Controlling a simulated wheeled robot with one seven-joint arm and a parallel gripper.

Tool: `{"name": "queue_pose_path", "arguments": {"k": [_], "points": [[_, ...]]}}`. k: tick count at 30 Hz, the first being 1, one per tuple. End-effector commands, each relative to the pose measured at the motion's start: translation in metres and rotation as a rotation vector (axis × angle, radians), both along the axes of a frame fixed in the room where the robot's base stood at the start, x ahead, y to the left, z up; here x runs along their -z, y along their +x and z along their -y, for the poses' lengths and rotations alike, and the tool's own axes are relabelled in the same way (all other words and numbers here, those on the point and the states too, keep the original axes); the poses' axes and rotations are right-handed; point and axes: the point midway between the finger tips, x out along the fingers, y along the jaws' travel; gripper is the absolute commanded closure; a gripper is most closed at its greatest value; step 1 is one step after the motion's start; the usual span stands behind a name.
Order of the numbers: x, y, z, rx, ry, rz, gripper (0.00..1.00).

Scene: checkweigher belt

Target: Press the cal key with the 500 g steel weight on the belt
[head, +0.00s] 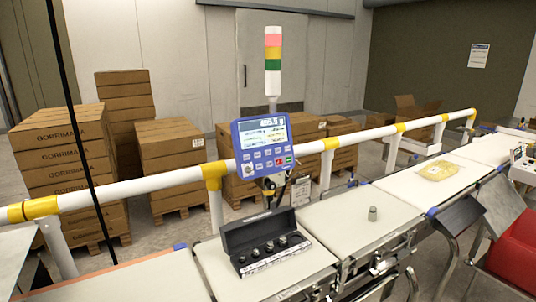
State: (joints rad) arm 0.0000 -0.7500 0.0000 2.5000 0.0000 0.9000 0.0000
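A small steel weight (372,213) stands upright and alone on the white belt (341,243), right of centre. Its marking is too small to read. The blue weighing terminal (265,145) is mounted by the white rail, with a lit display above rows of keys. A red key and a green key show at its lower right. The key labels are too small to read, so I cannot tell which is the cal key. My gripper is not in view.
An open black case (257,226) with several steel weights sits on the belt left of the lone weight. A yellow package (437,170) lies on the belt farther right. A white rail (125,192) with yellow joints runs behind. A stack light (273,62) rises above the terminal.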

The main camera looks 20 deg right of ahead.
Motion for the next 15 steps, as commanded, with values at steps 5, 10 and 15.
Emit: {"name": "queue_pose_path", "arguments": {"k": [5,10,15], "points": [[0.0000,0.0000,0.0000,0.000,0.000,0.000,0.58],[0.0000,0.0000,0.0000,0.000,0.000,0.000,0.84],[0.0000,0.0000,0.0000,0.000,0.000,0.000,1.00]]}}
